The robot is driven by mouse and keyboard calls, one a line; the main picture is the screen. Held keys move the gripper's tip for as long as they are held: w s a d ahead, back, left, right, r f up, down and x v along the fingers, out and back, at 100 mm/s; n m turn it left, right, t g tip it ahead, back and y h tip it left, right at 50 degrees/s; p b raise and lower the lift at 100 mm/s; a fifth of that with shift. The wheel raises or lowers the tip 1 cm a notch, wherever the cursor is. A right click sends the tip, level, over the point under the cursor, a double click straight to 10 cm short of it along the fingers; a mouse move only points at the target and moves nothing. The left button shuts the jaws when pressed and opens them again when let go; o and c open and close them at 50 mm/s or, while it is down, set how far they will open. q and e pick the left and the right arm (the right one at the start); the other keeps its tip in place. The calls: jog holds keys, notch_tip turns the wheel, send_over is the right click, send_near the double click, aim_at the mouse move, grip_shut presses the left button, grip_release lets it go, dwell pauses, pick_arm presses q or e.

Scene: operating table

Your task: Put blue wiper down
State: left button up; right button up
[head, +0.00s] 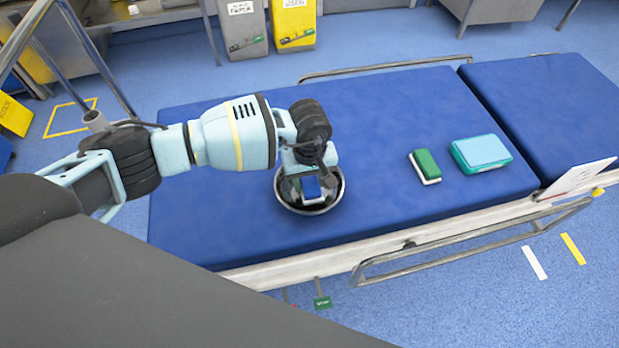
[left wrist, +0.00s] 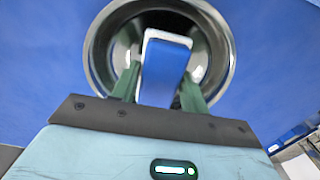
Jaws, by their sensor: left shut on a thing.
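The blue wiper (head: 311,188), blue with a white edge, is held over a round metal bowl (head: 338,201) on the blue operating table. My left gripper (head: 309,183) is above the bowl, shut on the wiper. In the left wrist view, the blue wiper (left wrist: 165,72) sits between the two green fingers of my left gripper (left wrist: 160,88), with the bowl (left wrist: 97,50) around it. I cannot tell whether the wiper touches the bowl's bottom. My right gripper is not in view.
A green and white wiper (head: 426,166) and a teal box (head: 481,153) lie on the operating table (head: 400,110) to the right of the bowl. Metal side rails (head: 470,238) run along the table's near and far edges. The mattress between bowl and green wiper is clear.

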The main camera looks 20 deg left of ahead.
aim_at(310, 180)
pick_arm(q)
jog(key=o, duration=1.1)
notch_tip(310, 180, up, 7)
jog(key=p, duration=0.4)
jog(key=shift+r, duration=0.1)
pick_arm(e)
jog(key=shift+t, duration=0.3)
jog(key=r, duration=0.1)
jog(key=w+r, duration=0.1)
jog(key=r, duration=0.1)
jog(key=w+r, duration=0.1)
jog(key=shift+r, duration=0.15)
